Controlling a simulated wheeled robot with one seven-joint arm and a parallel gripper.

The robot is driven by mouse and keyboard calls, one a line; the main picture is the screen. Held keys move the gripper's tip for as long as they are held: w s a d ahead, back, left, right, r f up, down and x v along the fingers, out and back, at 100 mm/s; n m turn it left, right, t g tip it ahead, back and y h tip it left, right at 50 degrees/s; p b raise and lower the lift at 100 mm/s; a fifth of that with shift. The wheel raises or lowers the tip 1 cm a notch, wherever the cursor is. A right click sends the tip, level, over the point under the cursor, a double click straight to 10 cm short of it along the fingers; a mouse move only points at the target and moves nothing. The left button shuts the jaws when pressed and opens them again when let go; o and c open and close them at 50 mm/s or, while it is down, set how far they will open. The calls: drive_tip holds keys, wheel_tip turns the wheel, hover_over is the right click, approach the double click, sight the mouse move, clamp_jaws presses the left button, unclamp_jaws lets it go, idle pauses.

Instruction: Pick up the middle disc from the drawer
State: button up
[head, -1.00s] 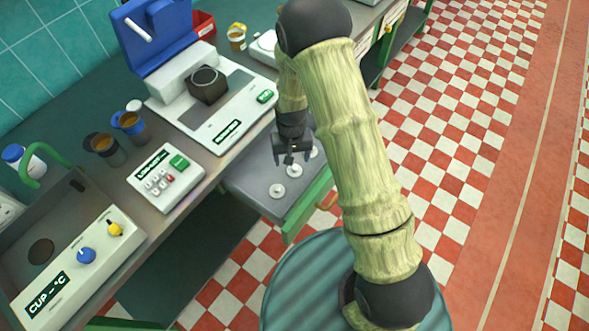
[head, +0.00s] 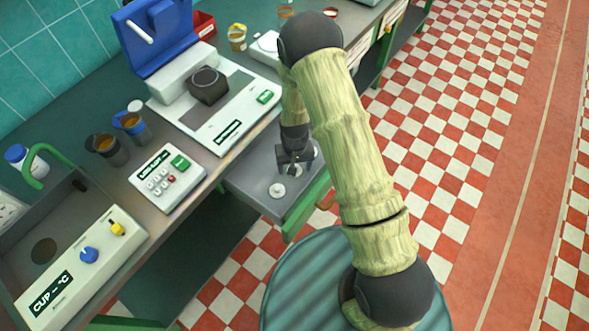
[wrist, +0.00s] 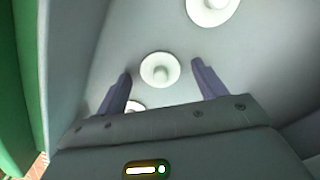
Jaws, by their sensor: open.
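The open drawer (head: 250,172) holds three pale round discs with raised knobs, in a row. The near disc (head: 277,190) is in plain sight in the head view. My gripper (head: 294,166) is low in the drawer over the middle disc and mostly hides it there. In the wrist view, the middle disc (wrist: 160,70) shows whole between the tips of my open, empty gripper (wrist: 161,74). Another disc (wrist: 212,9) is cut by the top edge, and a third (wrist: 133,106) is partly hidden behind the gripper body.
The drawer's green front (head: 307,205) stands out over the red-and-white floor. On the counter above are a keypad box (head: 165,178), a scale-like device (head: 222,122), cups and a sink unit. The drawer floor around the discs is bare.

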drive_tip(key=c, duration=1)
drive_tip(key=shift+c, duration=0.2)
wheel_tip(320, 180, up, 10)
drive_tip(key=shift+b, duration=0.45)
